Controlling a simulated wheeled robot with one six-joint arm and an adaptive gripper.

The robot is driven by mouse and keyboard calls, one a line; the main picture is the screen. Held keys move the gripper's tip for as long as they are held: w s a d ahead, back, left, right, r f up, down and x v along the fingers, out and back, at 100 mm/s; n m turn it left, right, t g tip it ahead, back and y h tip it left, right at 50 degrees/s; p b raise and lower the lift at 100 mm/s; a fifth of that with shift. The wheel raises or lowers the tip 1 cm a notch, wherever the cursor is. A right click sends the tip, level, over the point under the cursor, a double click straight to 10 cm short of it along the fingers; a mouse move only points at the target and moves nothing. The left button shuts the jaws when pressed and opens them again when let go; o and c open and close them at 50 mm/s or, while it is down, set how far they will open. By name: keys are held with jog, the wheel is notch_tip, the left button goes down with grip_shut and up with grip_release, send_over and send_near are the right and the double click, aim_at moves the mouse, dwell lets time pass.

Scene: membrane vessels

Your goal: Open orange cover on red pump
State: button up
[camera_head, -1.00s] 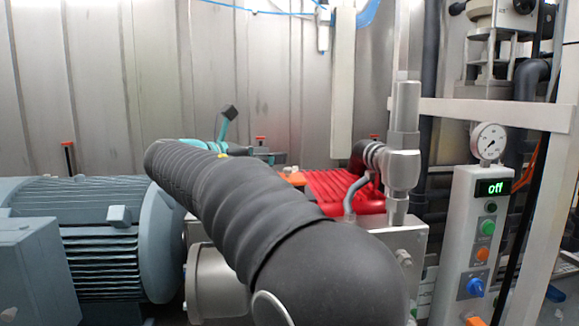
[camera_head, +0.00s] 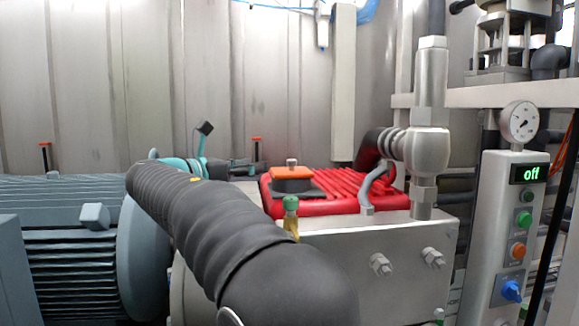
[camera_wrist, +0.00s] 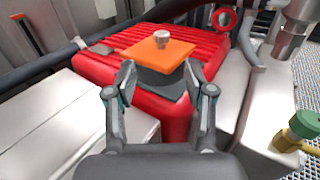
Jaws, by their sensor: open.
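The red pump (camera_head: 335,187) with its ribbed top sits behind a grey metal block in the head view. It also shows in the wrist view (camera_wrist: 105,65).
A green-topped yellow valve (camera_head: 291,215) stands in front of the pump. A vertical metal pipe fitting (camera_head: 427,140) rises to its right. A control panel (camera_head: 507,240) reading "off" and a gauge (camera_head: 520,122) are at the far right. A grey motor (camera_head: 70,245) fills the left.

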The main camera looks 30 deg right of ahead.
aim_at(288, 160)
jog(key=b+x, duration=0.1)
jog(key=x, duration=1.2)
jog(key=shift+s+d, duration=0.1)
jog(key=shift+d, duration=0.05)
grip_shut()
